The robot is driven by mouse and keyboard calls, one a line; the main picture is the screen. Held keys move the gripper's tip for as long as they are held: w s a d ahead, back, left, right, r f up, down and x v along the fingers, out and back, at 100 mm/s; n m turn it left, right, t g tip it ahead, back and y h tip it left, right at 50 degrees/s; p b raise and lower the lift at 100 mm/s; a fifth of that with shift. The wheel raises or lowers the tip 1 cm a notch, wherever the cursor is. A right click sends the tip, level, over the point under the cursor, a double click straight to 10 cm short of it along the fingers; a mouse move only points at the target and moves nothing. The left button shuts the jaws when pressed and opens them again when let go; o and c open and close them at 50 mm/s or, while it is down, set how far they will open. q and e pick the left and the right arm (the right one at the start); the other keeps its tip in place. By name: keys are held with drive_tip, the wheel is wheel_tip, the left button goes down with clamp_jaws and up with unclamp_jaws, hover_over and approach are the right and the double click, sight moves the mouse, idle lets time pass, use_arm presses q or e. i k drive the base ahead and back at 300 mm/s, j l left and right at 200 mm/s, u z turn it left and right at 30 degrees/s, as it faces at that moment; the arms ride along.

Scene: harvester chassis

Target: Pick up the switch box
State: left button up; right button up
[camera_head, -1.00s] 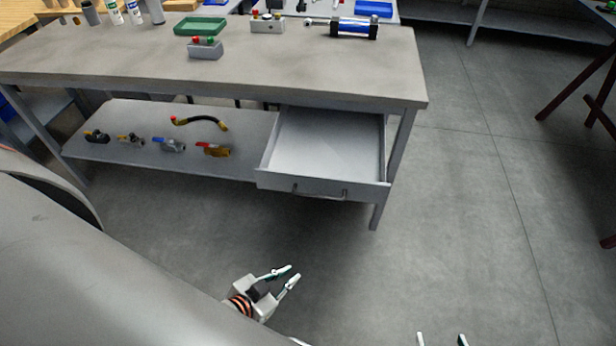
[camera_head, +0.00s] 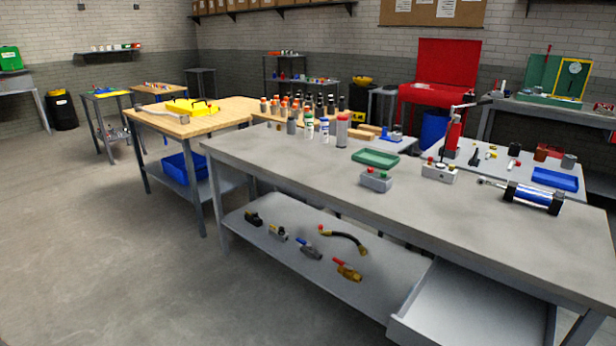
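A small grey switch box (camera_head: 376,182) with a red and a green button on top stands on the grey workbench (camera_head: 310,165), in front of a green tray. A second, similar grey box (camera_head: 439,174) with a red button and other small controls stands to its right, farther back. I cannot tell which of the two the task means. Neither of my grippers shows in the head view now.
The green tray (camera_head: 375,158) lies behind the first box. A blue cylinder (camera_head: 533,198) lies to the right, and several bottles stand at the back left. Several valves lie on the lower shelf (camera_head: 290,268). An open drawer (camera_head: 470,310) juts out. The bench front is clear.

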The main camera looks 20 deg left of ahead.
sight(373, 181)
drive_tip(key=u, duration=0.25)
drive_tip(key=z, duration=0.35)
drive_tip(key=i+j+z, duration=0.2)
drive_tip(key=j+z, duration=0.25)
drive_tip(key=i+j+z, duration=0.2)
drive_tip(key=j, duration=0.25)
drive_tip(key=i+j+z, duration=0.1)
drive_tip(key=j, duration=0.55)
drive_tip(key=i+j, duration=0.1)
drive_tip(key=j, duration=0.5)
drive_tip(key=j+z, duration=0.15)
drive_tip(key=j, duration=0.5)
drive_tip(key=i, duration=0.05)
